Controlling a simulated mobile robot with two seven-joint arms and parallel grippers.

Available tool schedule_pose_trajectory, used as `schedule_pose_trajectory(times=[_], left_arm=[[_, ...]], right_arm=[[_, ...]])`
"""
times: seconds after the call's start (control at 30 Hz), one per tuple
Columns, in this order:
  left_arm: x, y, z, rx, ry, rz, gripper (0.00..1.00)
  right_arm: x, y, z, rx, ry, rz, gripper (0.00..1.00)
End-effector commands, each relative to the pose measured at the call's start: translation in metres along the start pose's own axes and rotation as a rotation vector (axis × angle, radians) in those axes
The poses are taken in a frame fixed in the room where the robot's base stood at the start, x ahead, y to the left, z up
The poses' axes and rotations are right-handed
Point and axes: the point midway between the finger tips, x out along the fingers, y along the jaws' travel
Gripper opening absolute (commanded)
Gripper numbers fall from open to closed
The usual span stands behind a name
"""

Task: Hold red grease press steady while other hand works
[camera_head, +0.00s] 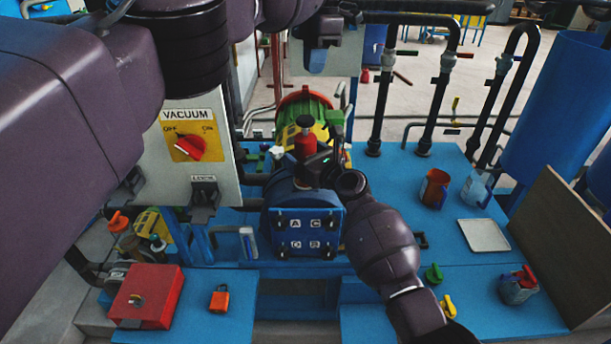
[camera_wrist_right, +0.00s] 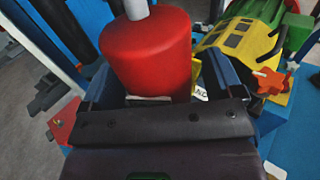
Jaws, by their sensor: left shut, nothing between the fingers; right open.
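The red grease press (camera_head: 305,146) stands upright behind the blue block marked A, C, D and B, with a black knob on top. In the right wrist view the red press (camera_wrist_right: 148,52) fills the upper middle, with a pale rod above it. My right gripper (camera_head: 318,168) is open, close against the near side of the press; its lower part is hidden in the wrist view. My left arm crosses the upper left, and my left gripper (camera_head: 349,14) is shut and empty near the top edge, apart from the press and only partly visible.
The vacuum panel (camera_head: 187,142) stands left. A green and yellow drum (camera_head: 318,103) is behind the press. Dark pipes (camera_head: 436,105) rise at right.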

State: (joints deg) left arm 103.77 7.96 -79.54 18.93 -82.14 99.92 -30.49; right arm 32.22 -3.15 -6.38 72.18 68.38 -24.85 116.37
Motion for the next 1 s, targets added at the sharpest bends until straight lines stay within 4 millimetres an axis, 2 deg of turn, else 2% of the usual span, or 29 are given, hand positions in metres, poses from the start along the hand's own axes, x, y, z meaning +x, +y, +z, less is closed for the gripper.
schedule_pose_trajectory(times=[0.17,0.33,0.8,1.0], left_arm=[[0.0,0.0,0.0,0.0,0.0,0.0,0.0],[0.0,0.0,0.0,0.0,0.0,0.0,0.0],[0.0,0.0,0.0,0.0,0.0,0.0,0.0],[0.0,0.0,0.0,0.0,0.0,0.0,0.0]], right_arm=[[-0.001,0.0,0.0,0.0,0.0,0.0,0.86],[-0.013,0.0,-0.001,0.001,-0.001,0.0,0.86],[-0.089,0.0,-0.001,0.0,0.0,-0.001,0.86],[-0.112,0.0,-0.001,0.0,0.0,-0.001,0.86]])
